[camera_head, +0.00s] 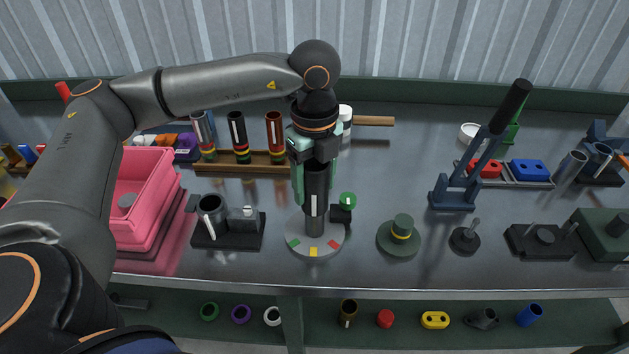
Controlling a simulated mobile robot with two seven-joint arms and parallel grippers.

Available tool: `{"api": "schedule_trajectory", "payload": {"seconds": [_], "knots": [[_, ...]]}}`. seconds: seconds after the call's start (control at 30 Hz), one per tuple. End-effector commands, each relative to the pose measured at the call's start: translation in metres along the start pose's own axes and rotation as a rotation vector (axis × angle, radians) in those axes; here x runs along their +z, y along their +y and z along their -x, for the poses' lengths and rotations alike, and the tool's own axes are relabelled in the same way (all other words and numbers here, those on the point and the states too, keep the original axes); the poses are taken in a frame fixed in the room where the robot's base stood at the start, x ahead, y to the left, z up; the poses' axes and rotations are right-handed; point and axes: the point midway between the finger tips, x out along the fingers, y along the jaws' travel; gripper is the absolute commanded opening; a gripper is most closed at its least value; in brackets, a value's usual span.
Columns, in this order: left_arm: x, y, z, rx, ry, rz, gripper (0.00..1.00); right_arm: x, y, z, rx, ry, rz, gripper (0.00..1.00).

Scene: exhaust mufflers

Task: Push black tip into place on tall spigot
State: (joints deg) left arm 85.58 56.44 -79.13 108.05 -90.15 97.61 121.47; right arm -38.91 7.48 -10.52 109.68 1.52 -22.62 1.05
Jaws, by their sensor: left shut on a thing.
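My left gripper (315,178) points straight down above this base and is shut on the black tip (316,188), a dark tube with a white stripe. The tip is upright and its lower end is at the spigot. I cannot tell how far it sits over it. My right gripper is not in view.
A wooden rack (240,160) holding striped tubes stands behind left. A pink crate (150,190) and a black fixture (228,232) are at left. A green hat-shaped part (399,236) and a blue lever press (456,195) stand to the right.

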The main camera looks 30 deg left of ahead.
Motion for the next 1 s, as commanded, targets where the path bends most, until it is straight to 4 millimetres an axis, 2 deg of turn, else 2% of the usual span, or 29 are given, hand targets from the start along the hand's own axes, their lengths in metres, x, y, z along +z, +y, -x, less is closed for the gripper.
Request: {"api": "schedule_trajectory", "payload": {"seconds": [1.0], "knots": [[0.000,0.000,-0.033,0.001,0.000,-0.001,0.17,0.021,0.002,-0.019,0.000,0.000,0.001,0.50]]}}
